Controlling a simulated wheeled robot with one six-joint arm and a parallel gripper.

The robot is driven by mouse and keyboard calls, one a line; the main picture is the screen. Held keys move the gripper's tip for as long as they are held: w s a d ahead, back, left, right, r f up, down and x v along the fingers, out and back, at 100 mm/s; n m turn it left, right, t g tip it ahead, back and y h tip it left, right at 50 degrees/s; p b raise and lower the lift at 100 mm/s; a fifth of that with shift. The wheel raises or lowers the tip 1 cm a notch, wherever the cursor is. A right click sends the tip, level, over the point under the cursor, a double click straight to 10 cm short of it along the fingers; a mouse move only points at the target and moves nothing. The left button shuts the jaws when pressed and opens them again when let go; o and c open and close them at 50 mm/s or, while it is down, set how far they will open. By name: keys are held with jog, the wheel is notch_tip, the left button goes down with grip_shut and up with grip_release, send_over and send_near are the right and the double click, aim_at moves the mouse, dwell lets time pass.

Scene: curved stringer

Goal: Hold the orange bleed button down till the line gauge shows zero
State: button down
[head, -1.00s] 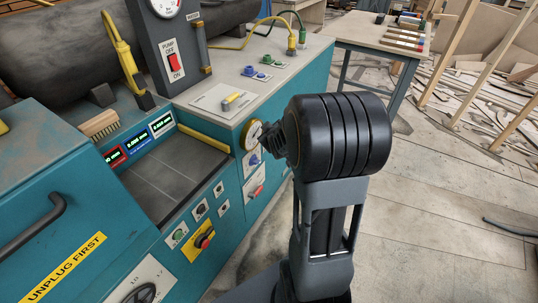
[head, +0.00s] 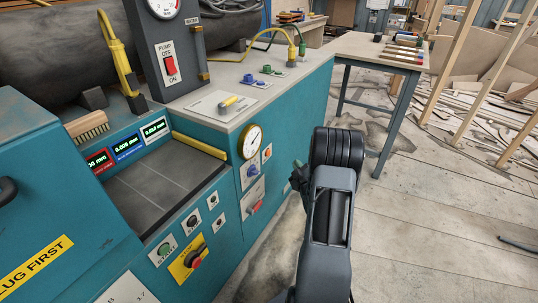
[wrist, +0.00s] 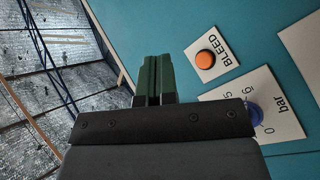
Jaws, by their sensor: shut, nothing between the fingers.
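The orange bleed button (wrist: 205,60) sits on a white plate marked BLEED on the teal panel in the wrist view. In the head view the button (head: 267,152) is small, right of the round line gauge (head: 250,141). The gauge has a white face and a yellow rim; its reading is too small to tell. My gripper (wrist: 154,62) has its green fingers shut and empty, left of the button in the wrist view and apart from it in the picture. In the head view my gripper (head: 298,172) is partly hidden by my arm, right of the panel front.
A blue knob (head: 252,171) is below the gauge, with a red handle (head: 255,206) under it. A yellow-plated red switch (head: 191,259) is at lower left. A workbench (head: 377,50) stands behind.

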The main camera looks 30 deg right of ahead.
aim_at(269, 153)
jog(key=w+a, duration=0.4)
jog(key=w, duration=0.3)
jog(key=shift+w+a, duration=0.15)
jog(key=shift+w, duration=0.25)
jog(key=shift+w+a+b, duration=0.4)
jog(key=shift+w+b, duration=0.35)
jog(key=shift+b, duration=0.2)
dwell(4.4)
jog(key=shift+s+d, duration=0.1)
dwell(0.6)
jog(key=shift+s+d+b, duration=0.3)
jog(key=shift+s, duration=0.35)
